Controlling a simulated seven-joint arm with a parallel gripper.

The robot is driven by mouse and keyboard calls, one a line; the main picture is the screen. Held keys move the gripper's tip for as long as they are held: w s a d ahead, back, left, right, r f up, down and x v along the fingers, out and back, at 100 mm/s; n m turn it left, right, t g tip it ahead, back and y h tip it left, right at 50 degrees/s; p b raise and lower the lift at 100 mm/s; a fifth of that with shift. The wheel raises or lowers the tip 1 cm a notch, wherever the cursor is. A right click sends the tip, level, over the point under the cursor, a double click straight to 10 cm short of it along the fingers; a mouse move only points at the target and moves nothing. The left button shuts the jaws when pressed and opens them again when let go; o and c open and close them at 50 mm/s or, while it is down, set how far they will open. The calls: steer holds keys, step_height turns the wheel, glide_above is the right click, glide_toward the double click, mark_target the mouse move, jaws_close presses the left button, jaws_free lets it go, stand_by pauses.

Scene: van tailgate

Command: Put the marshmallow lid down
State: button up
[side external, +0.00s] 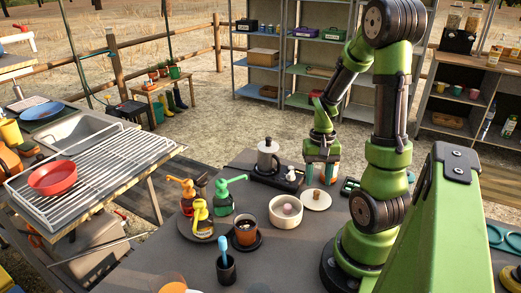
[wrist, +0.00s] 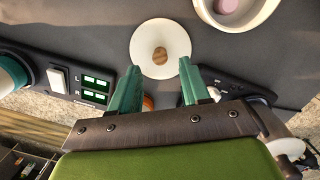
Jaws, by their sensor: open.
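The lid (side external: 317,200) is a round cream disc with a brown wooden knob. It lies flat on the grey table, just right of a white bowl (side external: 285,212) that holds a pinkish marshmallow (side external: 287,209). In the wrist view the lid (wrist: 147,53) shows beyond the fingertips, with the bowl (wrist: 236,24) at the top right. My gripper (side external: 321,178) is above the table just behind the lid, fingers pointing down. In the wrist view its teal fingers (wrist: 160,78) are apart, with nothing held between them. The lid is clear of the fingers as far as I can tell.
A moka pot (side external: 268,157) stands on a dark burner left of my gripper. An orange-brown cup (side external: 246,230) and a dark holder with a blue-handled tool (side external: 226,265) are nearer the front.

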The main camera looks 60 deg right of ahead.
step_height(320, 180, up, 7)
steer(key=w+a+r+n+t, duration=0.2)
steer(key=a+r, duration=0.1)
steer(key=a, duration=0.4)
steer(key=w+a+r+n+t, duration=0.2)
steer(key=a+r+n+t, duration=0.1)
steer(key=a, duration=0.5)
steer(key=w+a+r+n+t, duration=0.2)
steer(key=a+r, duration=0.3)
steer(key=a, duration=0.3)
steer(key=shift+w+r+n+t+y, duration=0.25)
steer(key=shift+w+n+t+y, duration=0.15)
steer(key=shift+n, duration=0.1)
